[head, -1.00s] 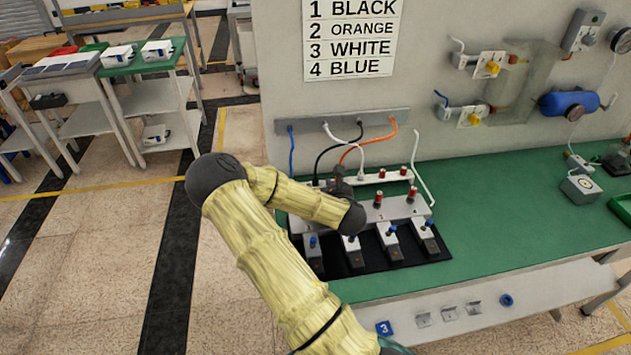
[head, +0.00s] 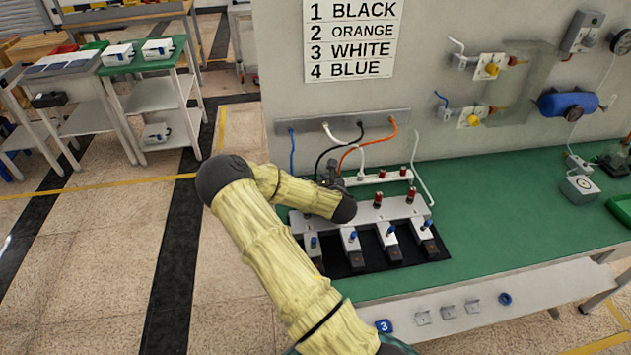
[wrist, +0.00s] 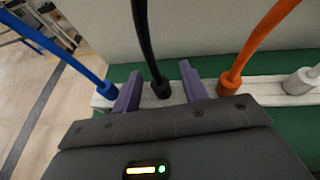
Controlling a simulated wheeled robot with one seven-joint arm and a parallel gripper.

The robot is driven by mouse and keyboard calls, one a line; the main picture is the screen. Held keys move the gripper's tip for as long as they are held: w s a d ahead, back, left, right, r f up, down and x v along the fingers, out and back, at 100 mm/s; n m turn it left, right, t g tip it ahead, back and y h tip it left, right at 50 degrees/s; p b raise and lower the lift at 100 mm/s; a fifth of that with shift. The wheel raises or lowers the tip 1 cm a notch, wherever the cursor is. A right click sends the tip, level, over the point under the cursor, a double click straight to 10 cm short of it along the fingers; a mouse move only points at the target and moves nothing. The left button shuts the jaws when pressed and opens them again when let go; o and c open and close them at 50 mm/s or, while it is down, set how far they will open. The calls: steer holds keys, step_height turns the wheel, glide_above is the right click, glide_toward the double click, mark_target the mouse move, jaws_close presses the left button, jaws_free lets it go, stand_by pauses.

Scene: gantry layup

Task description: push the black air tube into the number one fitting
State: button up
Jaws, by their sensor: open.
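The black air tube (head: 320,158) hangs from the wall strip. In the wrist view, the black tube (wrist: 146,45) ends in a dark collar at a white rail. My gripper (wrist: 160,75) is open, its two purple fingers on either side of this tube's lower end; I cannot tell whether they touch it. In the head view my gripper (head: 334,173) is small and dark at the rail, behind my forearm. The grey fitting block (head: 363,216) stands in front of the rail, with red-topped fittings (head: 377,201) at its right. My arm covers its left part; I cannot make out the number one fitting.
The blue tube (wrist: 52,48) is left of the black one, the orange tube (wrist: 258,38) right, with a white tube end (wrist: 301,82) beyond. Several blue-topped valves (head: 389,232) stand before the block.

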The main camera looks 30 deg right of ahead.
mark_target(316, 173)
stand_by(0.3)
jaws_close()
step_height(316, 173, up, 10)
steer(key=shift+f+b, duration=0.2)
steer(key=shift+b, duration=0.1)
steer(key=shift+r, duration=0.2)
steer(key=shift+s, duration=0.1)
steer(key=shift+a, duration=0.1)
stand_by(0.3)
